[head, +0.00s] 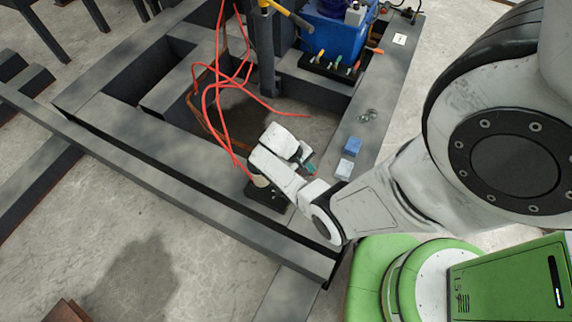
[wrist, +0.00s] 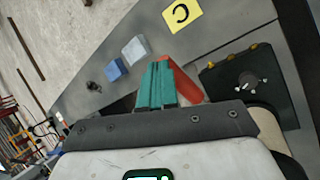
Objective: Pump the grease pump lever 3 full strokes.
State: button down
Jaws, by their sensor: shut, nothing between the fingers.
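My gripper (head: 311,168) has teal fingers, which are together and empty in the wrist view (wrist: 157,84). In the head view it is low over the grey frame. A red bar-like piece (wrist: 182,77) shows just right of the fingertips in the wrist view; I cannot tell whether they touch. A dark box with a round knob (wrist: 248,80) is further right. A yellow-ended bar (head: 286,14) sits atop a dark post (head: 266,60) at the top of the head view, well away from my gripper. I cannot tell for certain which part is the grease pump lever.
A blue block (head: 352,146) and a pale block (head: 345,169) lie on the grey frame beside my gripper. Red hoses (head: 207,92) loop to the left. A blue container (head: 335,35) stands at the back. A yellow marked card (wrist: 182,13) shows in the wrist view.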

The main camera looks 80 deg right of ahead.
jog(key=shift+f, duration=0.1)
jog(key=shift+s+a+f+b, duration=0.1)
jog(key=shift+s+f+b, duration=0.25)
jog(key=shift+f, duration=0.1)
dwell(0.4)
jog(key=shift+s+f+b, duration=0.3)
jog(key=shift+s+f, duration=0.05)
jog(key=shift+f, duration=0.3)
jog(key=shift+s+a+f+b, duration=0.1)
jog(key=shift+s+f+b, duration=0.25)
jog(key=shift+f, duration=0.25)
